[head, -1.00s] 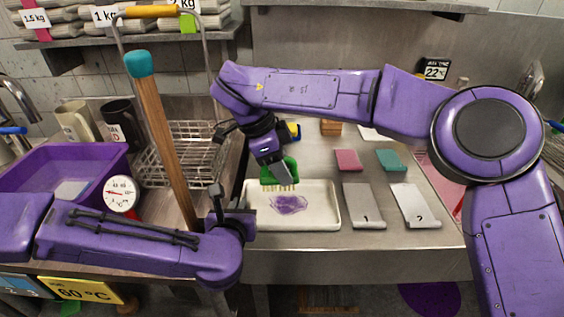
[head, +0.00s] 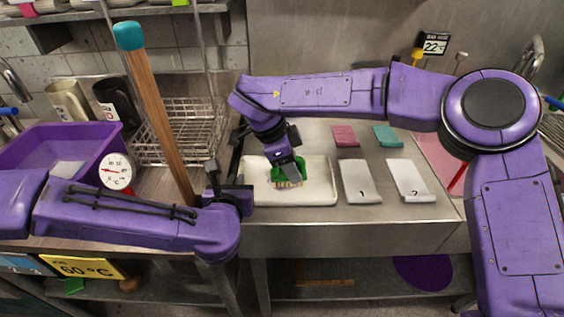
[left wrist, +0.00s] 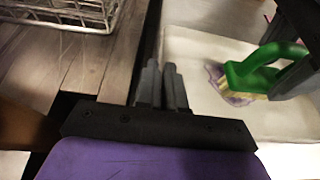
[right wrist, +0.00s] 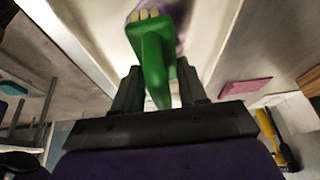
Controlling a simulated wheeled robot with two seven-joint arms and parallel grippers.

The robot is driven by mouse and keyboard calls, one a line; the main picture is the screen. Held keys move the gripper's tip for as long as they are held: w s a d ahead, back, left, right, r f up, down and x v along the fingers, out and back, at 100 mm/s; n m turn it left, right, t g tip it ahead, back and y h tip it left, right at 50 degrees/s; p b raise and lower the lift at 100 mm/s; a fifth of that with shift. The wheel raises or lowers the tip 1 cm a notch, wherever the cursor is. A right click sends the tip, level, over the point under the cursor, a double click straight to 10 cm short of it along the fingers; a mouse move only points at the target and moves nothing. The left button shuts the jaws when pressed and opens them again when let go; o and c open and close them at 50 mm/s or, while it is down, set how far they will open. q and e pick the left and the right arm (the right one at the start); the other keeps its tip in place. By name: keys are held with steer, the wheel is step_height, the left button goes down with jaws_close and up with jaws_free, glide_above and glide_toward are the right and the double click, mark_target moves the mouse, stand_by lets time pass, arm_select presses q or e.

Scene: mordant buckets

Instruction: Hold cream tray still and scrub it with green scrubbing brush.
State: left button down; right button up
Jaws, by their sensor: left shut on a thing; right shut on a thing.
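The shallow cream tray (head: 320,190) lies on the steel counter, and its left wall (left wrist: 166,70) shows in the left wrist view. My left gripper (head: 240,188) is shut on the tray's left edge; its fingertips (left wrist: 162,82) look close together there. My right gripper (head: 284,158) is shut on the handle of the green scrubbing brush (head: 292,172), which also shows in the right wrist view (right wrist: 150,50). The brush is over the middle of the tray, bristles down, seemingly touching the floor of the tray. A purple smear (left wrist: 236,98) lies under and beside the bristles, partly hidden.
Grey cards marked 1 (head: 361,182) and 2 (head: 411,181) lie right of the tray. Pink (head: 345,136) and teal (head: 387,137) pads lie behind them. A wooden pole (head: 160,115) with a teal top, a wire rack (head: 180,130) and a purple tub (head: 90,145) stand left.

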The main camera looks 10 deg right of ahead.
steer(key=shift+s+d, duration=0.1)
steer(key=shift+d, duration=0.5)
steer(key=a, duration=0.2)
steer(key=w+a, duration=0.1)
steer(key=a, duration=0.1)
steer(key=shift+w, duration=0.2)
steer(key=shift+s+d, duration=0.2)
steer(key=shift+d, duration=0.9)
steer(key=shift+s+d, duration=0.2)
steer(key=shift+d, duration=0.9)
steer(key=a, duration=0.4)
steer(key=shift+w, duration=0.4)
steer(key=shift+a+r, duration=0.1)
steer(key=shift+a, duration=0.15)
steer(key=shift+r, duration=4)
